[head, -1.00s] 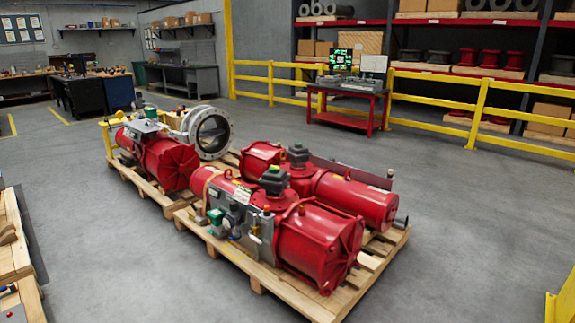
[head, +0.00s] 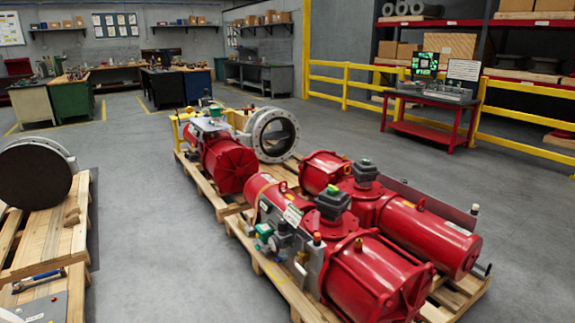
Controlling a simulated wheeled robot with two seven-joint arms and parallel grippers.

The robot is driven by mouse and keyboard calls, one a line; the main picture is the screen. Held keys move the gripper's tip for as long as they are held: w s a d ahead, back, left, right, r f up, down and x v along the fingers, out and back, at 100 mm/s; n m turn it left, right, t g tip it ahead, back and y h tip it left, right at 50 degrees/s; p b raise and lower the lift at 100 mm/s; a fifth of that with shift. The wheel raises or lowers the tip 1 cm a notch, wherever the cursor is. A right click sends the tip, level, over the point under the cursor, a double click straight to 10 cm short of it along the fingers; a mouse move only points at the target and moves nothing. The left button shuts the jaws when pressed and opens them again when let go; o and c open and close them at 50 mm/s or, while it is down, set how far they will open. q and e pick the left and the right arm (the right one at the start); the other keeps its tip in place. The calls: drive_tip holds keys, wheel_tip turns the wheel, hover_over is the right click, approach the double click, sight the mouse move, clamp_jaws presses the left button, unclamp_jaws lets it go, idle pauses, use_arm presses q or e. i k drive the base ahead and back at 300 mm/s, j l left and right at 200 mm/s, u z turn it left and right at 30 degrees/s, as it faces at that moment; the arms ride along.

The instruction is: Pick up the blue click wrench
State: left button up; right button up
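A long thin tool with a blue part (head: 38,280) lies at the lower left of the head view, at the near end of a wooden pallet (head: 72,245). It looks like the blue click wrench, but it is too small to be sure. Neither of my grippers is in view.
A large dark round valve (head: 38,175) stands on the left pallet. Red valve actuators (head: 372,275) rest on pallets at centre and right. Bare grey floor (head: 150,240) lies between. Workbenches (head: 180,82) stand at the back; a yellow railing (head: 345,82) and red cart (head: 430,115) are behind right.

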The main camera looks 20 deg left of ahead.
sight(16, 286)
drive_tip(key=i+j+u, duration=0.25)
drive_tip(key=u, duration=0.2)
drive_tip(key=i+u, duration=0.95)
drive_tip(key=i+l+u, duration=0.2)
drive_tip(key=i+u, duration=0.25)
drive_tip(key=i+j+u, duration=0.2)
drive_tip(key=i+u, duration=0.7)
drive_tip(key=i, duration=0.15)
